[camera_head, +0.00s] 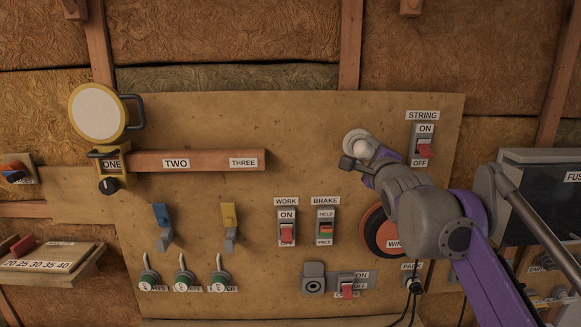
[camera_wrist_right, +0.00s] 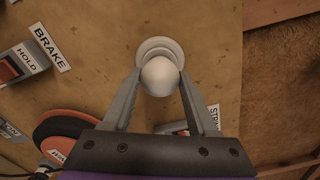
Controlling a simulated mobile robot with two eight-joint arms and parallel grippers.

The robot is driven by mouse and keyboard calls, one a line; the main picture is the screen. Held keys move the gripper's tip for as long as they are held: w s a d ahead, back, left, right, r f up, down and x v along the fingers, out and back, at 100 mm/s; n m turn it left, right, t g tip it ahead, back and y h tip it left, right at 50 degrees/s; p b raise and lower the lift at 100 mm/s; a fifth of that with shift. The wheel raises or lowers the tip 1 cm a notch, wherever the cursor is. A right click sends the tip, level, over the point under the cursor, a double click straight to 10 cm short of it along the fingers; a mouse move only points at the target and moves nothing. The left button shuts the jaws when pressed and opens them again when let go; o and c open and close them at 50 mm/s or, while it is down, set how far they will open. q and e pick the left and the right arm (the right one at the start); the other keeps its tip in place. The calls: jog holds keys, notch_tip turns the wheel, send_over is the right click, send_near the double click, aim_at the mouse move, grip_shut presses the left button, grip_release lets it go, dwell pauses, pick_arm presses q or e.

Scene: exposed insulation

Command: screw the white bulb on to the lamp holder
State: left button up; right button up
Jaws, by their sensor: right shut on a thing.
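The white bulb (camera_wrist_right: 160,77) is between the two fingers of my right gripper (camera_wrist_right: 158,85), which is shut on it. In the head view the bulb (camera_head: 356,146) shows as a white ball at the tip of my right gripper (camera_head: 362,160), in front of the wooden board. The lamp holder (camera_wrist_right: 159,46) is a pale round ring on the board, right behind the bulb in the wrist view. The bulb hides its middle, so I cannot tell whether they touch. My left gripper is not in view.
The STRING switch (camera_head: 423,144) is right of my right gripper. The orange-black wheel (camera_head: 380,232) is below, partly behind my right arm. WORK (camera_head: 287,222) and BRAKE (camera_head: 325,226) switches are lower left. A wooden bar (camera_head: 210,160) and a round yellow-rimmed lamp (camera_head: 98,111) are further left.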

jog(key=shift+m, duration=0.8)
jog(key=o, duration=0.8)
jog(key=shift+o, duration=0.2)
jog(key=shift+s, duration=0.55)
jog(key=s+b, duration=0.2)
jog(key=s, duration=0.7)
jog(key=shift+s+d, duration=0.15)
jog(key=shift+s, duration=0.2)
